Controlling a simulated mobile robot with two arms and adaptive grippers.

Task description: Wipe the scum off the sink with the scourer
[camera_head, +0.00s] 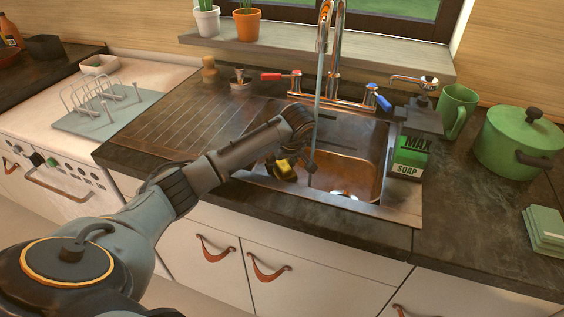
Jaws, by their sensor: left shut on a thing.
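The sink (357,170) is a copper-coloured basin set in the dark counter, with a bright spot near its drain. My left arm reaches in from the left, and my left gripper (296,163) is over the left part of the basin. It is shut on a yellow and dark scourer (284,170), which is partly hidden by the gripper. I cannot tell whether the scourer touches the basin. A stream of water runs from the tap (325,30) down close beside the gripper. Scum cannot be made out clearly. My right gripper is not in view.
A soap bottle (409,155) stands at the basin's right edge. A green mug (456,110), a green pot (518,145) and green cloths (545,228) are further right. A red tap handle (272,76) and a blue one (383,102) flank the tap. The ribbed drainer on the left is clear.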

